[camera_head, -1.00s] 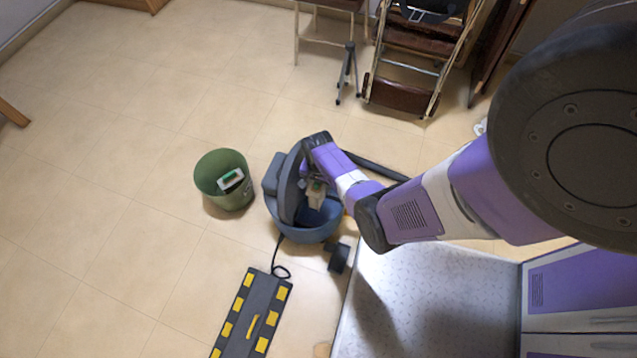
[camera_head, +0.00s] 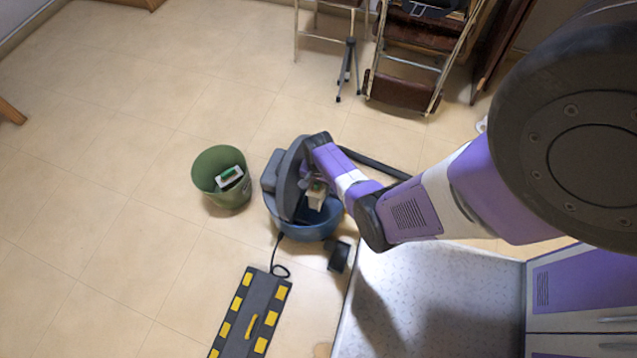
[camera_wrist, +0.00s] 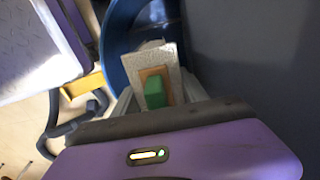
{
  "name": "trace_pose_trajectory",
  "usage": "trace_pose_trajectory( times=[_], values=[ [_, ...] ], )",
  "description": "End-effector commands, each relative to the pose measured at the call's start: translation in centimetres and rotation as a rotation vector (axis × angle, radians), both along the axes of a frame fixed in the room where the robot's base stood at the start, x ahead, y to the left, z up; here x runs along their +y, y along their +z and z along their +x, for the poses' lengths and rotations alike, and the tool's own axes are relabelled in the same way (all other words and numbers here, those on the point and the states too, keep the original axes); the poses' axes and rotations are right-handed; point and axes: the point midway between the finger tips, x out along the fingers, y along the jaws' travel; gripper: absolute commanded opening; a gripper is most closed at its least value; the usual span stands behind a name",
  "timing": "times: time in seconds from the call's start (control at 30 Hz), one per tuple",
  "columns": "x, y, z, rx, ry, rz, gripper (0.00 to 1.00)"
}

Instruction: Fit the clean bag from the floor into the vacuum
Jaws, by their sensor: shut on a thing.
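The vacuum (camera_head: 302,228) stands on the floor with a blue tub and its dark lid tilted up. My gripper (camera_head: 318,188) is inside the open vacuum, between lid and tub. It is shut on the clean bag (camera_head: 316,200), a pale block with a green part. In the wrist view the bag (camera_wrist: 172,62) shows a light plate, an orange-brown patch and a green tab, with the blue tub wall (camera_wrist: 116,40) behind it. My fingertips (camera_wrist: 160,100) are mostly hidden by the wrist housing. I cannot tell whether the bag touches its seat.
A green bin (camera_head: 222,178) with a white and green item in it stands left of the vacuum. A black and yellow floor strip (camera_head: 250,312) lies in front, and a small dark object (camera_head: 339,256) nearby. A hose (camera_head: 375,165) runs right.

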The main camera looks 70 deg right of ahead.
Motion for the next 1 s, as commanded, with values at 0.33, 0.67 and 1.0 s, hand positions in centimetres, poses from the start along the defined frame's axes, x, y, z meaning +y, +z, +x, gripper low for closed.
trace_pose_trajectory(
  times=[0.33, 0.67, 1.0],
  values=[
    [0.0, -1.1, 0.0, 0.000, 0.000, 0.000, 0.00],
    [0.0, -2.0, 0.0, 0.000, 0.000, 0.000, 0.00],
    [0.0, -2.9, 0.0, 0.000, 0.000, 0.000, 0.00]
  ],
)
